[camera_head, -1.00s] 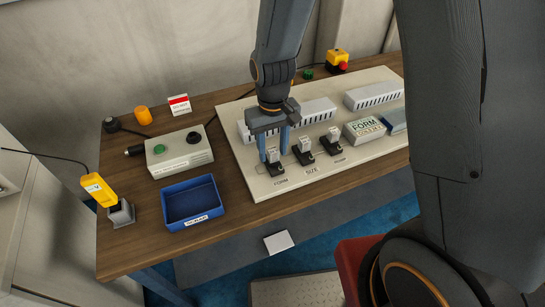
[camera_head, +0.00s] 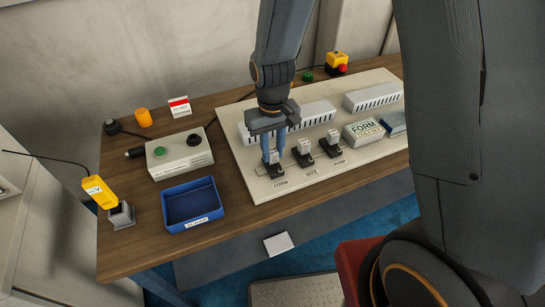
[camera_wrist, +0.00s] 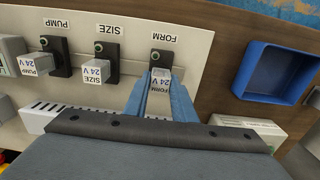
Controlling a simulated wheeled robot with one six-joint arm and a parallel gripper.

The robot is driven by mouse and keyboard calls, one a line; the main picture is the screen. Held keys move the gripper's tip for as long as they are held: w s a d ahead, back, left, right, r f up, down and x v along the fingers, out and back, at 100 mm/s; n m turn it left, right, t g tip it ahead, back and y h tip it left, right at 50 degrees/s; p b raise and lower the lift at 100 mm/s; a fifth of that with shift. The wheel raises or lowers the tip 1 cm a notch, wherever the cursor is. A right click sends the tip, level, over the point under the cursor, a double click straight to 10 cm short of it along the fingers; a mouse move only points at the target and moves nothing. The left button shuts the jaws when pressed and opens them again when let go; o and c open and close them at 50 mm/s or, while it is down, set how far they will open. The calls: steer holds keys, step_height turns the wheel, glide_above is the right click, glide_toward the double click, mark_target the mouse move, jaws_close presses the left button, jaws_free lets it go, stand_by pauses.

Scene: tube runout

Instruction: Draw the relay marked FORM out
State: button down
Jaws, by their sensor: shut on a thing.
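The relay marked FORM (camera_wrist: 160,79) is a small clear-grey block with a 24 V label. It stands at its black socket (camera_wrist: 161,58) on the pale panel, above the printed word FORM in the head view. My gripper (camera_head: 273,156) comes down from above, its blue fingers shut on the two sides of the relay. The fingers hide part of the relay; I see no clear gap between it and the socket.
The SIZE relay (camera_head: 304,147) and PUMP relay (camera_head: 333,137) stand in sockets close to the right. A blue tray (camera_head: 178,191) and a grey box with a green button (camera_head: 186,157) are on the wooden bench at left. White slotted ducts (camera_head: 318,112) lie behind the relays.

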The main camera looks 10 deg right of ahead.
steer(key=shift+r, duration=0.1)
steer(key=shift+r+p, duration=3.15)
steer(key=shift+r, duration=0.7)
